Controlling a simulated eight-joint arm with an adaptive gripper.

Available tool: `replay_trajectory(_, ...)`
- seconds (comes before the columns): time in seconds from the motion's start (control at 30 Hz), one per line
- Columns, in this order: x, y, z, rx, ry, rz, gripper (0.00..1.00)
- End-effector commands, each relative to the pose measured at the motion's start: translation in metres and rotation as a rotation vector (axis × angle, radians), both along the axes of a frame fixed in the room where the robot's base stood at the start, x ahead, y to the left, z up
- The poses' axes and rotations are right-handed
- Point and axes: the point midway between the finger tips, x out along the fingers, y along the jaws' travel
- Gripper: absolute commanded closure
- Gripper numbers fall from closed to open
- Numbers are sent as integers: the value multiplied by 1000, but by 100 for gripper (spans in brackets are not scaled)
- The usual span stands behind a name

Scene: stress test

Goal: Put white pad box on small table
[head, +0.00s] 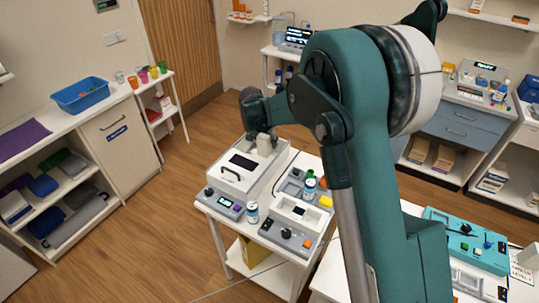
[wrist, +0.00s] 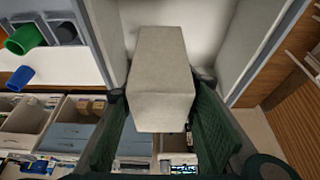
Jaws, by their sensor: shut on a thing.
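My gripper (wrist: 160,95) is shut on a pale off-white box (wrist: 162,75), its two dark green fingers on either side of it in the wrist view. In the head view my gripper (head: 262,135) and the white box (head: 264,146) are small, over the back part of the white wheel-less equipment stand (head: 262,238). I cannot tell whether the box touches the device beneath it. A small white table (head: 154,84) with coloured cups stands at the left against the wall; which table the task means is not clear.
The equipment stand carries a white lidded device (head: 232,178), a control unit (head: 296,222) and small bottles (head: 252,212). A blue bin (head: 82,95) sits on the left counter. Wooden floor (head: 165,215) is open between the stand and the left shelves. My arm hides part of the right side.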

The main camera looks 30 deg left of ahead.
Motion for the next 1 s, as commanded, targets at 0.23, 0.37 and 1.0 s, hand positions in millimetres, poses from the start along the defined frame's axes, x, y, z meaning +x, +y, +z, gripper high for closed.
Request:
replay_trajectory(0.23,0,0,-19,0,0,0,84)
replay_trajectory(0.37,0,0,-19,0,0,0,84)
replay_trajectory(1.0,0,0,-56,0,0,0,84)
